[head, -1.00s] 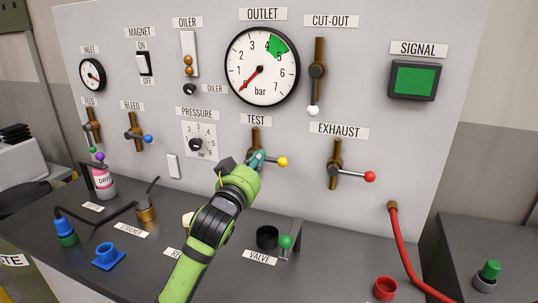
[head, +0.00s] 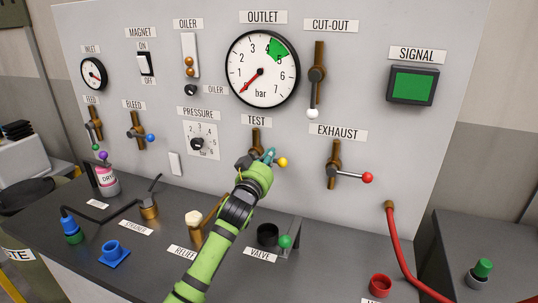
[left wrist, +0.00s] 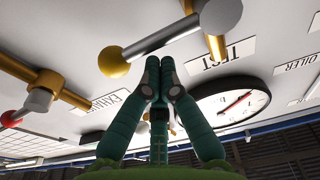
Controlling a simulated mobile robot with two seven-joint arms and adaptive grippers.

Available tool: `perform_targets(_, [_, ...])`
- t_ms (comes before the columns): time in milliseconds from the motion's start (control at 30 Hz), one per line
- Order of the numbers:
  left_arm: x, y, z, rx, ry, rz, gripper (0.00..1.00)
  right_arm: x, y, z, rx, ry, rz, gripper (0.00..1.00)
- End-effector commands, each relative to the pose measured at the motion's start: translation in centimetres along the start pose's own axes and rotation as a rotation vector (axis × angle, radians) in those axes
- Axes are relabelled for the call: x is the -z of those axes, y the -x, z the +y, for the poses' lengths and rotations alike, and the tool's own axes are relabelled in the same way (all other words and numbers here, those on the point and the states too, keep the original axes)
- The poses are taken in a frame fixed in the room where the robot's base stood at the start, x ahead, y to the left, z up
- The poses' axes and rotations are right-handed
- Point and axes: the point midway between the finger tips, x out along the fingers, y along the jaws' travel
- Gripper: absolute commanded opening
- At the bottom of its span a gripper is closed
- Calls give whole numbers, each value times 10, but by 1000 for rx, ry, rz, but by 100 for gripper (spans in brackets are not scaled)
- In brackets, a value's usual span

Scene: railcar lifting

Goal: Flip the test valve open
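The test valve (head: 255,141) is a brass pipe on the grey panel below the TEST label. Its lever lies roughly horizontal and ends in a yellow knob (head: 283,162) on the right. My left gripper (head: 268,155) is in front of the lever, close to the knob, and hides most of the lever and hub. In the left wrist view, the fingertips (left wrist: 160,66) are together with nothing between them. The yellow knob (left wrist: 114,61) is just to their left, and the grey hub (left wrist: 220,15) is at upper right. I cannot tell whether the fingers touch the lever. My right gripper is not in view.
The exhaust valve (head: 334,165) with a red knob is to the right. The pressure dial (head: 198,142) is to the left. The outlet gauge (head: 262,69) above has its needle near zero. A green-knobbed valve (head: 285,242) and a black cup (head: 267,235) stand on the bench below.

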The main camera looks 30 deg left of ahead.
Motion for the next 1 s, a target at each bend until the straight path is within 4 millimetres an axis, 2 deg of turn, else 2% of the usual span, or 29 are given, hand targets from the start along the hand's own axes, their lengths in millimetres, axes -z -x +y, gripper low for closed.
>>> perform_targets(1000, [-8, 1, 3, -18, -129, -1, 0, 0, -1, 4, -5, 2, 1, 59])
